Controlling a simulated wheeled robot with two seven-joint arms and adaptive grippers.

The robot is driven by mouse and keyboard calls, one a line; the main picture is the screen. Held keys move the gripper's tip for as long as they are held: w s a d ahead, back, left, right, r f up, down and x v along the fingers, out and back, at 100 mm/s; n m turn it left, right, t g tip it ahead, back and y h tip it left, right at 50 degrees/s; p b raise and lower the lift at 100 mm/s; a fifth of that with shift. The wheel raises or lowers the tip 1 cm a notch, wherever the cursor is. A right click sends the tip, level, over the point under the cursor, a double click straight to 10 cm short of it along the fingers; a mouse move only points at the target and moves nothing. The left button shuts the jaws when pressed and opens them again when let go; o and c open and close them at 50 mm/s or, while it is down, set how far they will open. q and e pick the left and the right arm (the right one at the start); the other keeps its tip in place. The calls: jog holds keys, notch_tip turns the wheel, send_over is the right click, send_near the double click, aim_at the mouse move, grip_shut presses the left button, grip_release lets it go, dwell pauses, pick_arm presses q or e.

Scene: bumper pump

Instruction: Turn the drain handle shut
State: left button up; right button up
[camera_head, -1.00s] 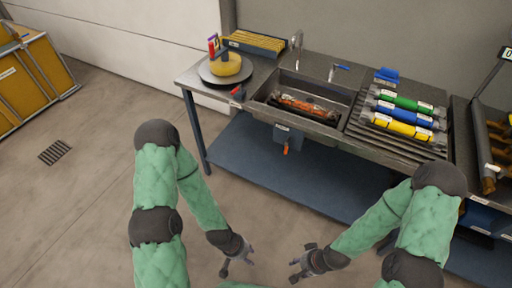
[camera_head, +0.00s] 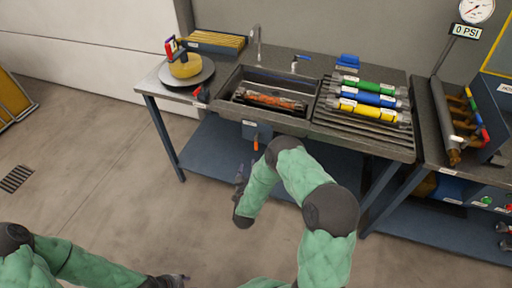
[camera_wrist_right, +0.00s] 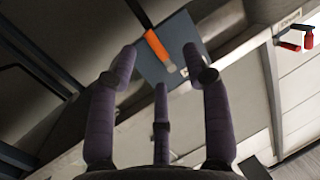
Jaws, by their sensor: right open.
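The drain handle (camera_head: 256,142) is a small orange lever hanging below the sink basin, on a blue-grey plate (camera_head: 248,130). In the right wrist view the handle (camera_wrist_right: 158,45) shows its orange grip and metal end beyond my fingertips. My right gripper (camera_head: 240,176) is below and slightly left of the handle, apart from it. In the right wrist view its purple fingers (camera_wrist_right: 160,66) are spread open with nothing between them. My left gripper (camera_head: 177,281) is low at the bottom edge, far from the bench; its fingers are too small and cut off to judge.
The sink (camera_head: 270,94) holds a long part in its basin. Green, blue and yellow cylinders (camera_head: 370,100) lie on the ribbed rack to its right. A blue lower shelf (camera_head: 205,150) runs beneath the bench. The floor in front is clear.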

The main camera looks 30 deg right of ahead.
aim_at(257, 144)
jog(key=w+d+b, duration=0.1)
jog(key=w+d, duration=0.1)
jog(key=w+d+r+h+b, duration=0.1)
jog(key=w+d, duration=0.1)
jog(key=d, duration=0.1)
jog(key=w+d+r+h+b, duration=0.1)
jog(key=w+d, duration=0.1)
jog(key=shift+w+d+m, duration=0.25)
jog(key=shift+w+m, duration=0.05)
jog(key=shift+x, duration=0.8)
jog(key=shift+r, duration=0.15)
grip_shut()
